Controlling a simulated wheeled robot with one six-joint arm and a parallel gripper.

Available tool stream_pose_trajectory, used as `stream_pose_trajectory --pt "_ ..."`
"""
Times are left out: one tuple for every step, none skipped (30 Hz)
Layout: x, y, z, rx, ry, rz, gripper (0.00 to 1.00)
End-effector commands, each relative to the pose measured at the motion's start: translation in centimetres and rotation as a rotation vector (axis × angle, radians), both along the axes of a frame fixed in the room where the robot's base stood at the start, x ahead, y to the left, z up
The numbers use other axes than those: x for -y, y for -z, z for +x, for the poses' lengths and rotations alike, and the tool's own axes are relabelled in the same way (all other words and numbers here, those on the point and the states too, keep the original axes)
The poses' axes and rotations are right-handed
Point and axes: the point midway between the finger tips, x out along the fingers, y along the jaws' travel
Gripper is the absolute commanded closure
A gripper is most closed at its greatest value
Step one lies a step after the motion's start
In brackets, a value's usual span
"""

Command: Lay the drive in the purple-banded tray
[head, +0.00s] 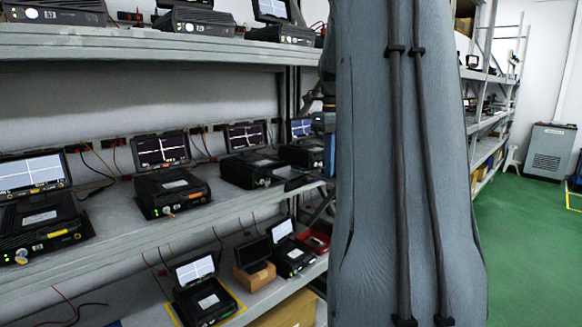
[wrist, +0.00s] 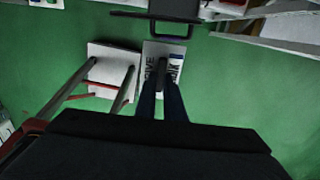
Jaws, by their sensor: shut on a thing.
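My gripper (wrist: 161,90) shows in the wrist view, its two dark fingers closed on a narrow dark piece (wrist: 160,74). The piece is seen nearly end-on; it may be the drive, but I cannot read any marking on it. It is held in the air, with green floor far below. In the head view my grey arm fills the middle and right of centre, and my fingers cannot be made out there. I cannot make out a purple-banded tray in either view.
A shelf rack (head: 110,238) at left carries several black units with screens. A red tray (head: 315,241) is on its lower shelf. A grey cabinet (head: 549,150) stands beyond the clear green floor (head: 525,235). Below my gripper are a white lettered panel (wrist: 150,50) and a pale square top (wrist: 108,72).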

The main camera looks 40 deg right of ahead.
Motion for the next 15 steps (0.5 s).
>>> stream_pose_trajectory --pt "0.0 -0.2 1.1 -0.001 -0.001 0.001 1.0" --pt "0.0 -0.2 1.8 -0.001 0.0 0.001 1.0" --pt "0.0 -0.2 2.8 -0.001 0.002 0.001 1.0" --pt "0.0 -0.1 3.4 -0.002 0.003 0.002 1.0" --pt "0.0 -0.2 4.2 -0.001 0.003 0.001 1.0" --pt "-0.1 -0.2 5.1 -0.001 0.004 0.001 1.0" --pt "-0.1 -0.2 5.8 -0.001 0.004 0.001 1.0" --pt "-0.2 -0.2 6.6 -0.001 0.004 0.001 1.0" --pt "-0.2 -0.2 7.6 -0.001 0.004 0.001 1.0" --pt "-0.3 -0.2 8.3 0.0 0.004 0.0 1.0" --pt "-0.4 -0.2 9.1 0.0 0.003 0.0 1.0" --pt "-0.5 -0.2 10.0 0.0 0.003 0.0 1.0" --pt "-0.6 -0.2 10.7 -0.001 0.003 0.001 1.0" --pt "-0.6 -0.2 11.3 -0.001 0.003 0.0 1.0" --pt "-0.7 -0.2 12.1 -0.001 0.002 0.0 1.0"
